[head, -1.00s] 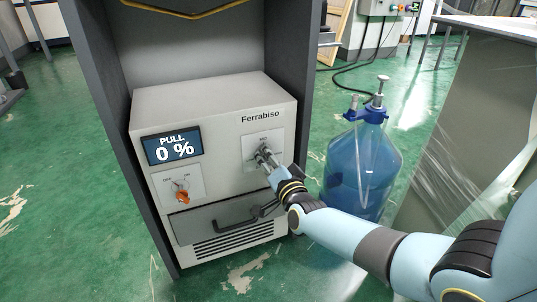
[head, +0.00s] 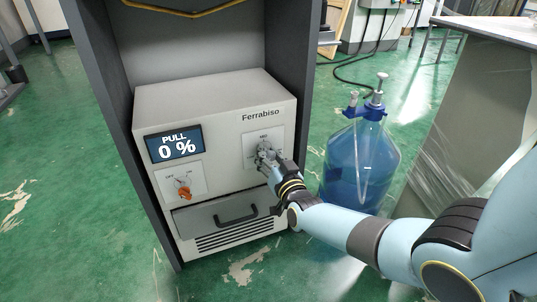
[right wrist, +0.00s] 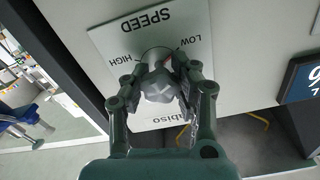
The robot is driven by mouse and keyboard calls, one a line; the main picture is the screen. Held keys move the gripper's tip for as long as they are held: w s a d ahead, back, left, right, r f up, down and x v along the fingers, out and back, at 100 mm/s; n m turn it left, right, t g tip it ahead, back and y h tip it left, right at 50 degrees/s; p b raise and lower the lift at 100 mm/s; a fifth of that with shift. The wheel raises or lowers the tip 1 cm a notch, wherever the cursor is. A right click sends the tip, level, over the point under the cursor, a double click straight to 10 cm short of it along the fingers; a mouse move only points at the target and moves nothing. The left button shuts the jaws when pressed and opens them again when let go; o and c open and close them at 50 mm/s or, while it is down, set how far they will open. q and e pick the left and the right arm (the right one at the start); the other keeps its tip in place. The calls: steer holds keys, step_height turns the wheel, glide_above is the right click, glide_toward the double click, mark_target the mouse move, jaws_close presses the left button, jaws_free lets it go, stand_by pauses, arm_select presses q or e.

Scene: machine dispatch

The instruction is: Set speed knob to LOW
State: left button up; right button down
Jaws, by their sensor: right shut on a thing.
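The speed knob (right wrist: 158,86) is a grey faceted knob on a white plate (right wrist: 105,40) marked SPEED, HIGH and LOW, which appears upside down in the right wrist view. My right gripper (right wrist: 160,88) is shut on the knob, a finger on each side. A small reddish mark (right wrist: 169,60) shows near the knob's base on the LOW side; the fingers partly hide the dial, so the exact setting is hard to read. In the head view, my right gripper (head: 265,157) is at the upper right of the Ferrabiso machine (head: 225,105). My left gripper is not in view.
The machine's display (head: 174,145) reads PULL 0 %. Below it is an orange switch (head: 184,191) marked OFF and ON. A drawer with a dark handle (head: 237,214) is below. A blue water bottle (head: 360,165) stands right of the cabinet, close to my right arm.

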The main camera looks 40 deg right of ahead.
steer(key=shift+s+a+f, duration=0.1)
steer(key=shift+s+f, duration=0.15)
steer(key=shift+f, duration=0.1)
steer(key=c, duration=1.4)
jaws_free()
steer(key=o, duration=0.4)
steer(key=shift+r, duration=0.2)
steer(key=shift+o, duration=0.3)
steer(key=shift+w, duration=0.1)
steer(key=v, duration=1.2)
